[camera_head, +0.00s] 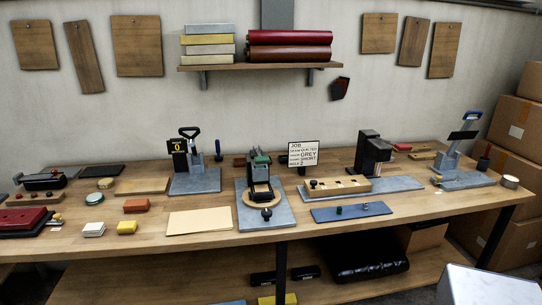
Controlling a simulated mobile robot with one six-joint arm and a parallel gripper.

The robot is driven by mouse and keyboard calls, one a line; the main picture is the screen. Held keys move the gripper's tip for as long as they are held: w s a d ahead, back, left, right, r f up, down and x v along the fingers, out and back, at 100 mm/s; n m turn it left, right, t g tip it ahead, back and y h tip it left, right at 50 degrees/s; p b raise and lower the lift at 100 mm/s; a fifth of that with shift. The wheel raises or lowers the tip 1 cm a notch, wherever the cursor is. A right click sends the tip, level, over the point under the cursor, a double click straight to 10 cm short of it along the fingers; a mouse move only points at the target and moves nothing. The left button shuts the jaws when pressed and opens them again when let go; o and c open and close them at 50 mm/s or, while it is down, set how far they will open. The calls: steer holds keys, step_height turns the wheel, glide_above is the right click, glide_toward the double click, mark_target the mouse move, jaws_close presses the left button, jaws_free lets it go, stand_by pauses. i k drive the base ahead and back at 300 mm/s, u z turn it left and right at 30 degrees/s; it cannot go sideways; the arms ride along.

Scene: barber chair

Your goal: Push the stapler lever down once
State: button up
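No stapler can be told for certain; several bench devices have levers or handles. A grey device with a raised blue-topped handle (465,135) stands upright on a grey plate at the right end of the bench. Another upright device with a black loop handle (190,134) stands left of centre, beside a small black display (177,146) reading 0. A dark device with a green part (260,163) stands on a grey plate at the centre, and a black block-like device (371,152) stands right of it. My gripper is not in view.
The wooden bench (110,243) runs across the view. A job sign (303,154) stands mid-bench. Beige sheets (198,221) and a blue mat (350,212) lie near the front edge. Cardboard boxes (515,122) stack at the right.

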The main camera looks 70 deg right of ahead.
mark_target(260, 159)
steer(key=u, duration=0.8)
steer(key=k, duration=0.15)
steer(key=z, duration=2.9)
steer(key=i, duration=0.6)
steer(key=z, duration=0.1)
steer(key=k, duration=0.6)
steer(key=u, duration=0.05)
